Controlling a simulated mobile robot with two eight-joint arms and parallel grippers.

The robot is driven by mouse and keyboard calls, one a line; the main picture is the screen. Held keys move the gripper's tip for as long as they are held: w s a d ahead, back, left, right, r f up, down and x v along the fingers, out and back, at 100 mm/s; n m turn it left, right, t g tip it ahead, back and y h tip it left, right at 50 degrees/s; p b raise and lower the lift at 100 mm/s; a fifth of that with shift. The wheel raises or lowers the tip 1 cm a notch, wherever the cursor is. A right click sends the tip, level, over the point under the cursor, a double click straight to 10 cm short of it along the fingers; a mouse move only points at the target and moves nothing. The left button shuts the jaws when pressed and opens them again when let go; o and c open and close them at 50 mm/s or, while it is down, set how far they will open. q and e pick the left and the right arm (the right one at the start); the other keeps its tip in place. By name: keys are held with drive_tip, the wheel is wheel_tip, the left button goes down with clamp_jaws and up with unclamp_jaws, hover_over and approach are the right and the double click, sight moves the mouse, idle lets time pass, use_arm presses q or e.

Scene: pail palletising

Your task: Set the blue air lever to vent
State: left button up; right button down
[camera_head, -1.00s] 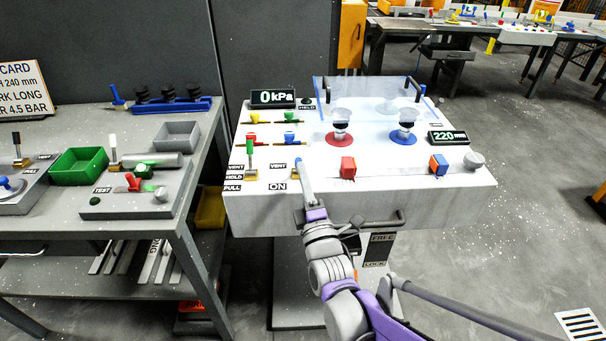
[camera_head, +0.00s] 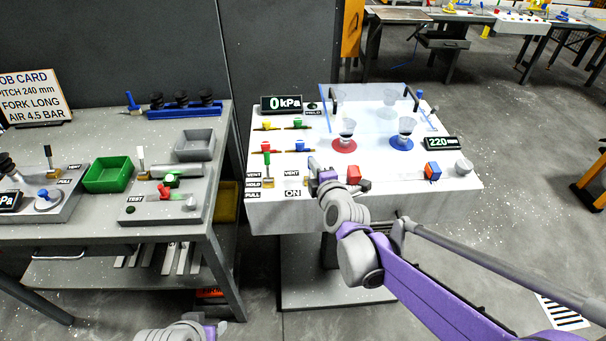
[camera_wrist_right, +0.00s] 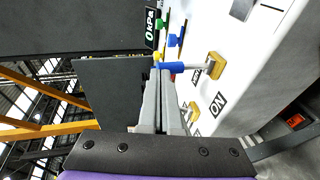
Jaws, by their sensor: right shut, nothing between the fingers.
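The blue air lever shows in the right wrist view as a blue handle (camera_wrist_right: 172,67) on a metal rod, rising from a brass base (camera_wrist_right: 215,66) near the ON label (camera_wrist_right: 217,103). In the head view my right gripper (camera_head: 314,166) hides it. The VENT label (camera_head: 291,174) and ON label (camera_head: 293,193) stand just left of that gripper. The right gripper's fingers (camera_wrist_right: 163,95) are shut and empty, their tips close beside the blue handle; I cannot tell whether they touch.
A green-handled lever (camera_head: 267,164) stands to the left, by VENT, HOLD and PULL labels. Suction cups stand on red and blue discs behind, near a clear screen (camera_head: 365,105). The display (camera_head: 281,104) reads 0 kPa.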

drive_tip(key=w+g, duration=0.1)
drive_tip(key=w+r+g+p, duration=0.1)
drive_tip(key=w+g, duration=0.1)
drive_tip(key=shift+w+d+r+m, duration=0.15)
drive_tip(key=shift+w+r+m, duration=0.15)
drive_tip(key=shift+w+f+g+p, duration=0.2)
drive_tip(key=shift+w+g+p, duration=0.25)
drive_tip(key=shift+w, duration=0.1)
drive_tip(key=shift+w+f+g+p, duration=0.2)
drive_tip(key=shift+w+g+p, duration=0.15)
drive_tip(key=shift+w+g, duration=0.15)
use_arm(q)
drive_tip(key=r, duration=0.4)
drive_tip(key=shift+w+a, duration=0.15)
drive_tip(key=shift+w, duration=0.2)
use_arm(e)
drive_tip(key=shift+w, duration=0.15)
drive_tip(key=shift+r, duration=0.1)
